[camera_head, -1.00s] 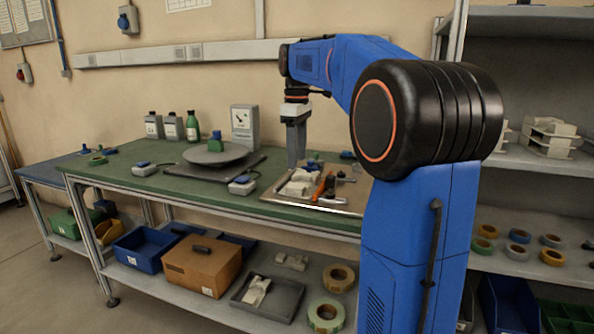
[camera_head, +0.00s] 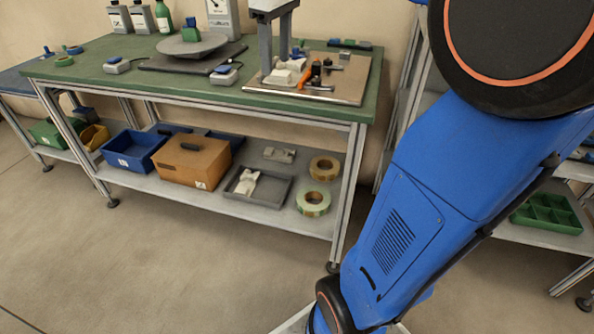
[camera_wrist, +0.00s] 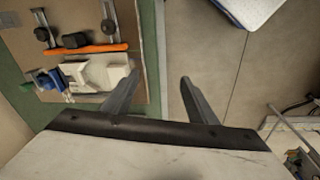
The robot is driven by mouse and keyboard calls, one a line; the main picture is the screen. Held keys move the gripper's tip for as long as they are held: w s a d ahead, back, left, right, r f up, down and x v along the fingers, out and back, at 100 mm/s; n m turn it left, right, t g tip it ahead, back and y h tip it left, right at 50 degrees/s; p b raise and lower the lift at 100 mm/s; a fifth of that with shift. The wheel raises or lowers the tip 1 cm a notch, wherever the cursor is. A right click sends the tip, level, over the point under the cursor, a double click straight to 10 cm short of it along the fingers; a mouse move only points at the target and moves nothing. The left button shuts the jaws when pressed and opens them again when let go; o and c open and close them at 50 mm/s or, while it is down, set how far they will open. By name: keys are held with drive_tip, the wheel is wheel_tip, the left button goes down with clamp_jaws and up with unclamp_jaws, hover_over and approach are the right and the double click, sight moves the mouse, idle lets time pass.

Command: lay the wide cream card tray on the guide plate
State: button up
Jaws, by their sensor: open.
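My gripper (camera_head: 275,62) is open and empty, with its fingers pointing down over the bench. In the wrist view, my gripper (camera_wrist: 160,78) shows its two fingers well apart with nothing between them. A cream part (camera_head: 288,76) lies on a flat brownish board at the bench's right end; I cannot tell whether it is the card tray. It also shows in the wrist view (camera_wrist: 112,72), just left of the left finger. The board (camera_head: 345,88), possibly the guide plate, shows in the wrist view (camera_wrist: 148,40) too. Another cream piece (camera_head: 248,186) lies in a grey bin below.
A round grey turntable (camera_head: 198,46) stands left on the green bench. The lower shelf holds a brown box (camera_head: 190,165), a blue bin (camera_head: 128,162) and tape reels (camera_head: 325,167). The floor in front is clear.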

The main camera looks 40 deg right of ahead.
drive_tip(key=s+a+f+m+t, duration=0.1)
drive_tip(key=s+a+f, duration=0.3)
drive_tip(key=s+f, duration=0.6)
drive_tip(key=s+a+f+m+t, duration=0.2)
drive_tip(key=s+a+f+m, duration=0.2)
drive_tip(key=s+f, duration=0.7)
drive_tip(key=shift+s+a+f, duration=0.15)
drive_tip(key=shift+a+f, duration=0.05)
drive_tip(key=shift+a, duration=0.25)
